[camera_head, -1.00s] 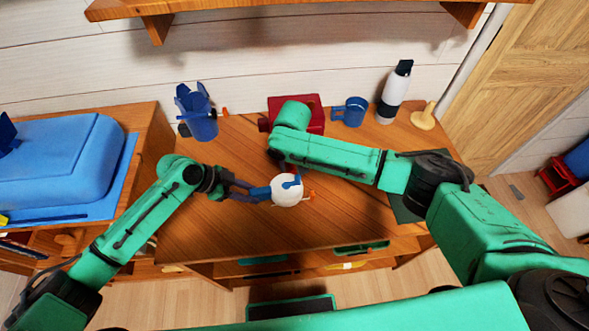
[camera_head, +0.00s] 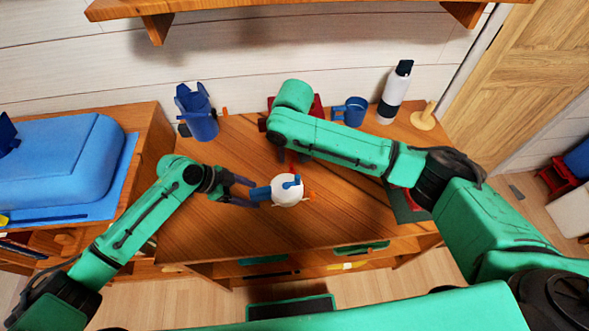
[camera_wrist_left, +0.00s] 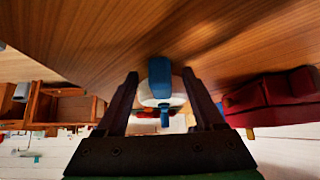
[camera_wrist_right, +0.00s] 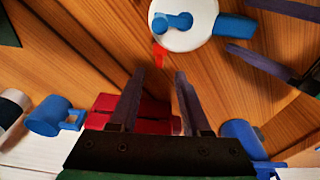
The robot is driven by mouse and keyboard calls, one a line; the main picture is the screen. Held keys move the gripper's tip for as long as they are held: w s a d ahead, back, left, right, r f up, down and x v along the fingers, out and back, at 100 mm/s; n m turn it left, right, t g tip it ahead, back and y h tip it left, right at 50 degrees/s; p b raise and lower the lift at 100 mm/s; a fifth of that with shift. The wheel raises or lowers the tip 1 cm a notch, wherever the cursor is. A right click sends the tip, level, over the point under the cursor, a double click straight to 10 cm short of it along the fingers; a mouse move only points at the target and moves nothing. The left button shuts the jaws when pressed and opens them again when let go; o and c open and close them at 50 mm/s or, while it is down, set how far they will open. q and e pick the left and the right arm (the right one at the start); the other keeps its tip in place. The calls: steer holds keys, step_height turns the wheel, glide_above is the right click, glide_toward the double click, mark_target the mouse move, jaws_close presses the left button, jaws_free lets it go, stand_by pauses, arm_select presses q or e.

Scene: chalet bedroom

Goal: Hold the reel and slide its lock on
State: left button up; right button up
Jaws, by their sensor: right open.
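The reel (camera_head: 287,190) is a white disc with a blue crank on its face, lying on the wooden desk. Its blue handle (camera_head: 261,193) points left, toward my left gripper. A small red piece (camera_wrist_right: 158,55) sticks out from the reel's edge; I cannot tell whether it is the lock. My left gripper (camera_head: 252,193) is open, its fingers spread either side of the handle's end. In the left wrist view the handle (camera_wrist_left: 160,77) shows between them with gaps. My right gripper (camera_wrist_right: 160,73) is open and empty, its tips just short of the red piece. My right arm partly hides its fingers in the head view.
A red box (camera_wrist_right: 150,110) is behind my right gripper. A blue cup (camera_head: 350,111), a white-and-black bottle (camera_head: 395,92) and a wooden stand (camera_head: 424,115) line the desk's back. A blue holder (camera_head: 200,120) stands back left.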

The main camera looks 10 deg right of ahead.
arm_select(q)
steer(key=v, duration=1.2)
